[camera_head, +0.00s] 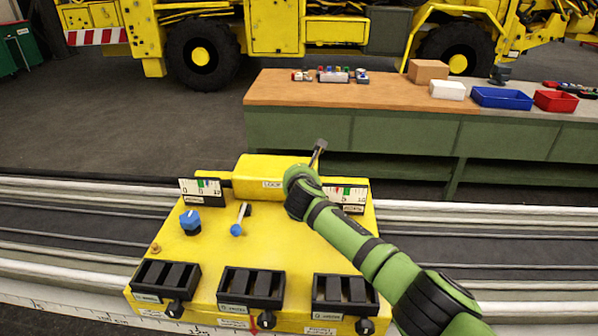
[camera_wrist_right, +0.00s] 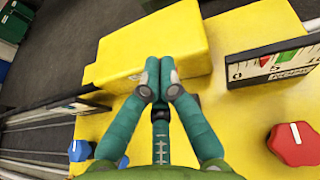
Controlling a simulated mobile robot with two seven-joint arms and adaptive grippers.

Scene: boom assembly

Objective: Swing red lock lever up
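My right arm comes in from the lower right in the head view, and its hand end (camera_head: 300,184) is over the right part of the yellow labelled block (camera_head: 258,172) on the yellow panel (camera_head: 200,250). In the right wrist view my right gripper (camera_wrist_right: 163,68) has its two teal fingers side by side, shut, at the front face of the block (camera_wrist_right: 160,45). No held thing shows between them. A grey bar with a square head (camera_head: 318,150) sticks up just beyond the hand. I cannot make out a red lever; the hand may hide it. My left gripper is not in view.
A blue knob (camera_head: 190,222) and a blue-ball lever (camera_head: 238,226) stand left of my arm. A red knob (camera_wrist_right: 292,143) is right of the fingers. Gauges (camera_head: 203,190) (camera_head: 345,196) flank the block. Black switch units line the front. A workbench (camera_head: 400,95) stands behind.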

